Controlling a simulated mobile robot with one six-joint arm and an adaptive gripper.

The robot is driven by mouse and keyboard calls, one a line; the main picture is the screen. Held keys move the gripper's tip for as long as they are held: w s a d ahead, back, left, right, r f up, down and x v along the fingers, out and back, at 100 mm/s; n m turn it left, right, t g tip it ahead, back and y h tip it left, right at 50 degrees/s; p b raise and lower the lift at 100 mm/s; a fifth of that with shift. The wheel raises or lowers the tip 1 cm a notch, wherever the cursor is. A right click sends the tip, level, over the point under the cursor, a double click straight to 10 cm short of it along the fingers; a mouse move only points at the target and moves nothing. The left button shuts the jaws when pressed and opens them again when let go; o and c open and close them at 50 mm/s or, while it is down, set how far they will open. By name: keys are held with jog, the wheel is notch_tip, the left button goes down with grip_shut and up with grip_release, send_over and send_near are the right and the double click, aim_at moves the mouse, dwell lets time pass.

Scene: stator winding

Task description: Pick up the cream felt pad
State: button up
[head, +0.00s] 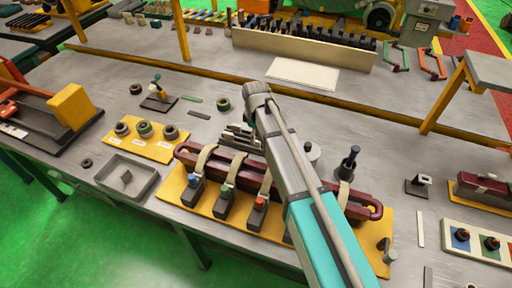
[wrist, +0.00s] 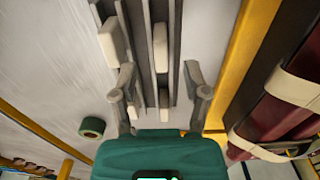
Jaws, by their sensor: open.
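In the wrist view, several small cream pads sit on narrow grey rails: one lies between my fingers (wrist: 163,98), one farther along the same rail (wrist: 160,45), and one on the left rail (wrist: 109,40). My gripper (wrist: 162,88) is open, with one finger on each side of the rails, and holds nothing. I cannot tell whether the fingers touch the rails or the nearest pad. In the head view, the grey rail rack (head: 240,138) is partly hidden by my arm. A larger flat cream sheet (head: 303,75) lies behind it on the table.
A yellow board (head: 230,212) with a maroon coil (head: 360,204) and cream bands stands close in front of the rack. The coil also shows at the right in the wrist view (wrist: 285,120). A green ring (wrist: 92,127) lies left of my gripper. Grey tabletop is clear farther left.

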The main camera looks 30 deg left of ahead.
jog(key=shift+f+b, duration=1.25)
jog(key=shift+f, duration=0.35)
grip_shut()
